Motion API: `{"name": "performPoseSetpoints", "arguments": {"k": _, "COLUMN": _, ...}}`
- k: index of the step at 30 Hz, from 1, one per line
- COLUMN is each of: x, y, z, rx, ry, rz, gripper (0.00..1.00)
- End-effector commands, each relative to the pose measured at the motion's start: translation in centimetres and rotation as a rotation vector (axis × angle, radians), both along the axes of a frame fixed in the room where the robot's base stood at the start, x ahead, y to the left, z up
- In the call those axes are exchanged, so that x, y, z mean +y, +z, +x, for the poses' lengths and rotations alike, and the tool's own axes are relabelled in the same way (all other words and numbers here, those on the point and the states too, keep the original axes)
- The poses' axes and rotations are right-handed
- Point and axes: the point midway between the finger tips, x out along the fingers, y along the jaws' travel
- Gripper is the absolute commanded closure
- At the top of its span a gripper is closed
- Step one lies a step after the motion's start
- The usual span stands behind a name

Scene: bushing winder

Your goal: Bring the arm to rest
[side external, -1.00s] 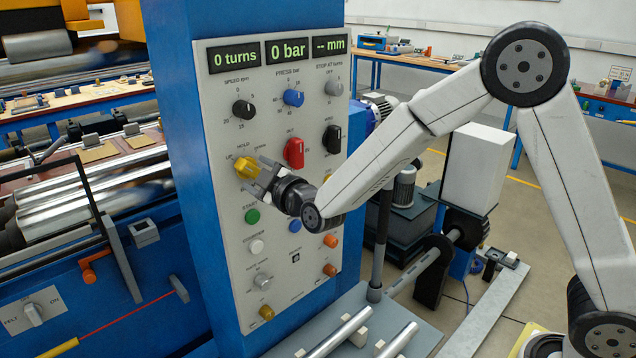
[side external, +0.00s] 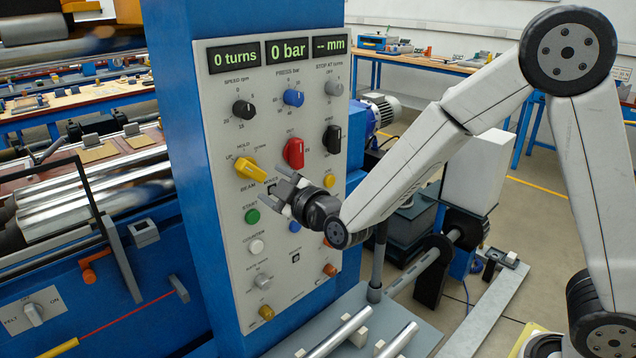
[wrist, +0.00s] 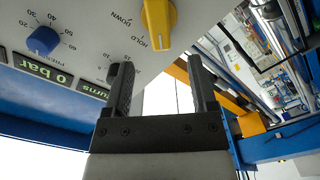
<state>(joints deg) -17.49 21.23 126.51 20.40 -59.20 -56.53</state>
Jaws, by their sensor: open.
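My gripper (side external: 280,186) is open and empty in front of the grey control panel (side external: 222,105) of the blue machine. It stands just right of and below the yellow knob (side external: 250,170), apart from it. The knob's bar slants down to the right in the side view. In the wrist view, my gripper's two fingers (wrist: 160,75) are spread with nothing between them. The yellow knob (wrist: 159,22) shows beyond them at the top, near the labels HOLD and DOWN. My arm reaches in from the right, bent at a high elbow.
A red knob (side external: 293,153) and a green button (side external: 252,216) are close to my gripper on the panel. The displays read 0 turns, 0 bar and dashes for mm. Metal rods (side external: 340,333) lie below. A dark vertical post (side external: 381,245) stands near my forearm.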

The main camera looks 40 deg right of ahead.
Motion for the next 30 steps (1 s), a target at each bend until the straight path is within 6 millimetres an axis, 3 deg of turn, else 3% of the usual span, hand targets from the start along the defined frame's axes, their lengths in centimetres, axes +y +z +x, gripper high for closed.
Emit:
{"name": "performPoseSetpoints", "arguments": {"k": 7, "x": -0.8, "y": -1.2, "z": -0.6, "rx": 0.091, "ry": 0.012, "rz": 0.057, "gripper": 0.26}}
{"name": "performPoseSetpoints", "arguments": {"k": 14, "x": -2.4, "y": -4.2, "z": -2.7, "rx": 0.319, "ry": 0.013, "rz": 0.193, "gripper": 0.26}}
{"name": "performPoseSetpoints", "arguments": {"k": 23, "x": -5.3, "y": -8.7, "z": -8.2, "rx": 0.682, "ry": -0.082, "rz": 0.399, "gripper": 0.26}}
{"name": "performPoseSetpoints", "arguments": {"k": 30, "x": -7.7, "y": -11.5, "z": -14.2, "rx": 0.958, "ry": -0.242, "rz": 0.54, "gripper": 0.26}}
